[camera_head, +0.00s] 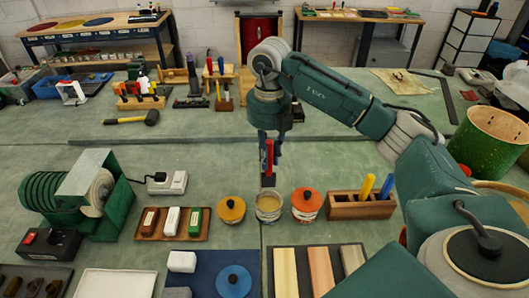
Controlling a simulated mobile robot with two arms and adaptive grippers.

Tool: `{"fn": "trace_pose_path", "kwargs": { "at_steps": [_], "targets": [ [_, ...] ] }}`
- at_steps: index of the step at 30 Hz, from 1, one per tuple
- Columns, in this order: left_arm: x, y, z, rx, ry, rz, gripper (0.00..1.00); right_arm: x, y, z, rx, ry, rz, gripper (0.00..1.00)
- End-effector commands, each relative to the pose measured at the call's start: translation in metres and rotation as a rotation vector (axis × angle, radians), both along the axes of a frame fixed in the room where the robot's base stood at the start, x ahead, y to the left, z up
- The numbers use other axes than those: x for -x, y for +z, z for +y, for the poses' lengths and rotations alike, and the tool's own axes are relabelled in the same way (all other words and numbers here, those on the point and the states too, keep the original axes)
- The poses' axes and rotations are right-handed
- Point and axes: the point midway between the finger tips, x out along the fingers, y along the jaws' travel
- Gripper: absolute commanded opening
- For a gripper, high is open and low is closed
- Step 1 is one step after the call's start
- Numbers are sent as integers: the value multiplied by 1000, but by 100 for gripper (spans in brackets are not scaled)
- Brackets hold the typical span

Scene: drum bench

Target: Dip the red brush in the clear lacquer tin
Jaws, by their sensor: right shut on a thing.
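My right gripper (269,150) points down over the bench and is shut on the red brush (268,158), which hangs roughly upright. The brush's dark lower end (268,181) shows just above the rim of an open tin (268,208) in the picture. That tin holds a pale amber liquid and looks like the clear lacquer tin, but I cannot read its label. I cannot tell how high the brush is over it. My left gripper is not in view.
Two tins with orange lids, left (231,210) and right (306,204), flank the open tin. A wooden holder (345,210) with blue and yellow handles stands to the right. A tray of blocks (157,233) lies left. Wooden strips (318,268) lie in front.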

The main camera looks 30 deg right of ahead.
Motion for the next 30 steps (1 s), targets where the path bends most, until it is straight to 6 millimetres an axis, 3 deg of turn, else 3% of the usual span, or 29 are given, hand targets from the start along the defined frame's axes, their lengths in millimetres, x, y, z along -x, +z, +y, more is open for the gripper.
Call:
{"fn": "trace_pose_path", "kwargs": {
  "at_steps": [6, 9, 21, 30],
  "targets": [
    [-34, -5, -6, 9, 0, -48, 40, 0, -11, 0, -1, 1, 1, 3],
    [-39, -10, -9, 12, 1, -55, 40, 0, -17, 0, -1, 2, 1, 3],
    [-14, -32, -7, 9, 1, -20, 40, 0, -45, 0, 1, 3, 1, 3],
    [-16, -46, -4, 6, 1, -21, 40, 0, -66, 0, 1, 3, 1, 3]
  ]
}}
